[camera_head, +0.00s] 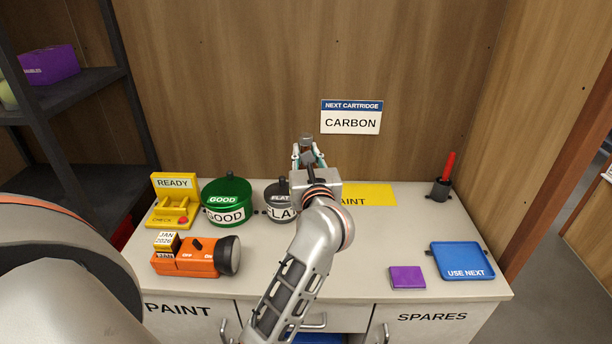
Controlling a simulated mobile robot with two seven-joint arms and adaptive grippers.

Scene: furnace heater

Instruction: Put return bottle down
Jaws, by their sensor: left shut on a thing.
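My left gripper (309,158) is over the back middle of the counter, its fingers pointing toward the wall. It is shut on a small grey thing (306,140), whose top shows between the fingertips. This may be the return bottle, but the gripper hides most of it and no label shows. I cannot tell whether it touches the counter. A yellow mat (376,195) marked "...AINT" lies right of the gripper, its left part hidden by my wrist. My right gripper is not in view.
A dark "FLAT" pot (279,214) stands close left of my wrist, beside a green "GOOD" pot (227,214). A yellow READY stand (173,208) and orange torch (187,262) are further left. A purple block (407,278), blue tray (460,258) and black cup (439,194) stand right.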

